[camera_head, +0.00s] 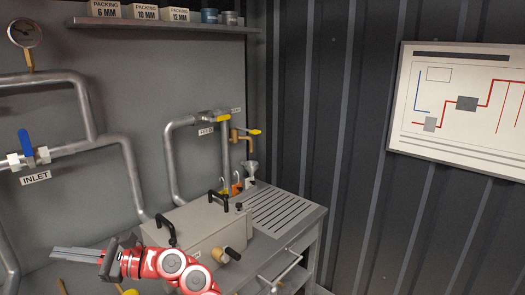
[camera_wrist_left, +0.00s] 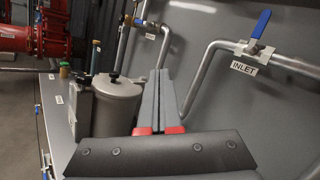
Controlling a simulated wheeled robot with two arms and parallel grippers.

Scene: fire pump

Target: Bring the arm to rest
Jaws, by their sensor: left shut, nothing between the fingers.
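My left arm, red and grey, comes in low in the head view, with its gripper (camera_head: 58,253) pointing left. The two long grey fingers lie together, shut and empty. In the left wrist view the gripper (camera_wrist_left: 158,74) shows its fingers side by side, red at their bases. They appear in front of the grey wall, to the right of a grey canister (camera_wrist_left: 116,104) with a black knob. In the head view the arm is in front of a grey box with black handles (camera_head: 200,225). My right gripper is not in view.
Pipes with a blue INLET valve handle (camera_head: 25,143) run along the wall. The valve handle also shows in the left wrist view (camera_wrist_left: 261,23). Red pipework (camera_wrist_left: 45,32) stands at the far left there.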

